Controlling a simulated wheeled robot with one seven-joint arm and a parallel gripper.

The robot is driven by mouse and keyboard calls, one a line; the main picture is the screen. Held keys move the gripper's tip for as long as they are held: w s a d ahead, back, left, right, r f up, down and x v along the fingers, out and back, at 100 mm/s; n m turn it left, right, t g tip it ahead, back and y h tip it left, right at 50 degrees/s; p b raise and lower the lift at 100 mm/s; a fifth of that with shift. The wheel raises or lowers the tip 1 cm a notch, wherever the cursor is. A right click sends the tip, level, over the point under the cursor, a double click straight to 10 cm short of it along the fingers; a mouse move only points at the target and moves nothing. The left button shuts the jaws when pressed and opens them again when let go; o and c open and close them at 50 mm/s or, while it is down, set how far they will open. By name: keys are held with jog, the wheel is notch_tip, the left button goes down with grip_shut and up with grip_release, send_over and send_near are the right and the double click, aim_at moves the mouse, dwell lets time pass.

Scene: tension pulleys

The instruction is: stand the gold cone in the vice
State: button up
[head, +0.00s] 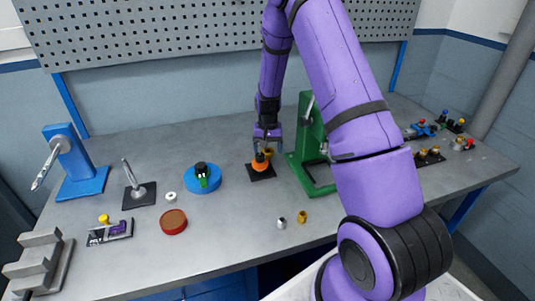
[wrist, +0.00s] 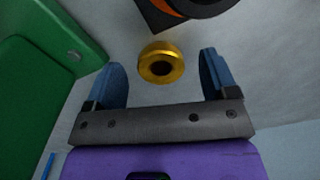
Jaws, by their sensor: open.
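My gripper (head: 267,141) is open and low over the middle of the bench, pointing down. In the wrist view a gold ring-like piece with a dark centre (wrist: 160,63) lies between my two blue fingers, with a gap on each side; it may be the gold cone seen end-on. In the head view a bit of gold (head: 269,152) shows just below the fingers, behind an orange part on a black plate (head: 261,173). A second small gold piece (head: 302,217) stands near the front edge. I cannot tell for sure which fixture is the vice.
A green press (head: 308,160) stands close to the right of my gripper and also shows in the wrist view (wrist: 40,75).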

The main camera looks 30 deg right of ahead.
notch_tip(320, 180, down, 2)
jog(key=shift+f, duration=0.1)
jog(key=c, duration=1.1)
jog(key=shift+r, duration=0.25)
